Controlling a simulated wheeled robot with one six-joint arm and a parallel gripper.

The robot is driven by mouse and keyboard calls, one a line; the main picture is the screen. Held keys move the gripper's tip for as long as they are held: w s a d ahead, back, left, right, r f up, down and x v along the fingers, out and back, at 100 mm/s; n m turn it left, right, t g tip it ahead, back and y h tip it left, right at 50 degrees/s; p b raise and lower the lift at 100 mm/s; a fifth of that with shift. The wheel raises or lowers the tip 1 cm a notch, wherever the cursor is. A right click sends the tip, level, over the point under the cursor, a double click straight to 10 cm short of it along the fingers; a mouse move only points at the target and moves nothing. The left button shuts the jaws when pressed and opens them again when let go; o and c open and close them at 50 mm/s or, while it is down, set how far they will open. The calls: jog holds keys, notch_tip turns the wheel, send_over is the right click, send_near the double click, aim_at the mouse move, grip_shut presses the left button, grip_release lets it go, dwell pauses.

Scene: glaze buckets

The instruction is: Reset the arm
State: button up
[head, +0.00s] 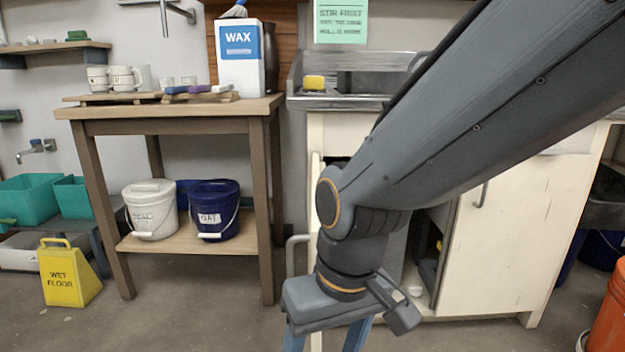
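My arm (450,130) reaches in from the upper right of the head view and bends down at its elbow joint. My gripper (327,340) hangs at the bottom centre, in front of the white sink cabinet. Its two blue-grey fingers point down and stand apart, with a gap between them. The fingertips are cut off by the lower picture edge. No held object shows in the visible part of the gap.
The white sink cabinet (510,245) has an opening behind my wrist. A wooden table (180,127) at left carries a wax container (240,70) and mugs; white (152,212) and blue (214,212) buckets stand on its shelf. A yellow sign (68,275) and orange bucket (610,320) stand on the floor.

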jog(key=s+a+r+n, duration=0.1)
jog(key=s+a, duration=0.2)
jog(key=d+r+m+p, duration=0.3)
jog(key=d+r+p, duration=0.7)
jog(key=p, duration=0.7)
jog(key=s+d+r+m+h+p, duration=0.1)
jog(key=d+r+m+p, duration=0.1)
jog(key=d+r+p, duration=0.8)
notch_tip(320, 180, up, 6)
jog(key=p, duration=0.6)
jog(key=shift+d+r+m+g+h+p, duration=0.2)
jog(key=shift+d+m+g+h+p, duration=0.1)
jog(key=shift+d+m+p, duration=0.1)
